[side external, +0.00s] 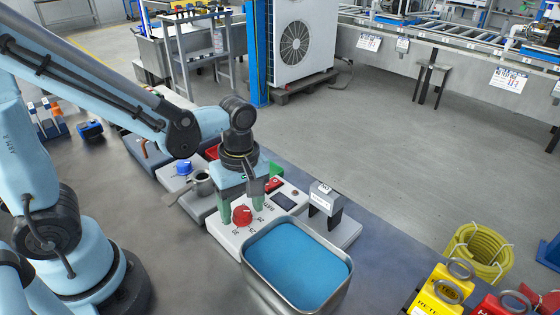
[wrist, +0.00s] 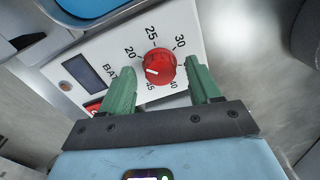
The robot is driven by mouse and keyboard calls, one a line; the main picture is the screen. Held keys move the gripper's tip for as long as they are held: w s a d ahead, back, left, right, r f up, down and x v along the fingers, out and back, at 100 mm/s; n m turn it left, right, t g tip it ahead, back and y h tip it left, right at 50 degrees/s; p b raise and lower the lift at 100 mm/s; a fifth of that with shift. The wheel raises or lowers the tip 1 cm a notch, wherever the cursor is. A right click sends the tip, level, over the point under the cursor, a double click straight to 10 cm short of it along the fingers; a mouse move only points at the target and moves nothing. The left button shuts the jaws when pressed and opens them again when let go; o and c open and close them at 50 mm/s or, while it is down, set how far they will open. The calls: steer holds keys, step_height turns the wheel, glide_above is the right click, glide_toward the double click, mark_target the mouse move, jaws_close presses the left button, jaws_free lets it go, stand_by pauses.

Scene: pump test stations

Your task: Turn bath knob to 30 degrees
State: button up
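The red bath knob (wrist: 161,62) sits on a white panel (wrist: 108,55) marked with a number scale including 20, 25, 30, 40 and 45. Its white mark points to the lower left in the wrist view, below the 20 and away from the 30. In the side view the knob (side external: 242,215) is on the bath unit beside the steel tank (side external: 285,301) of blue liquid. My gripper (wrist: 162,64) has two green fingers, one on each side of the knob. They are open, with a visible gap to it; in the side view my gripper (side external: 241,212) points down over the panel.
A station with a blue knob (side external: 183,167) is to the left.

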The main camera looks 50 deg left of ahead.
steer(key=c, duration=1)
steer(key=shift+m, duration=0.3)
steer(key=m, duration=1)
steer(key=shift+d+m, duration=0.1)
steer(key=shift+m, duration=0.2)
steer(key=m, duration=0.5)
steer(key=shift+t, duration=0.3)
steer(key=m, duration=0.5)
steer(key=shift+s, duration=0.1)
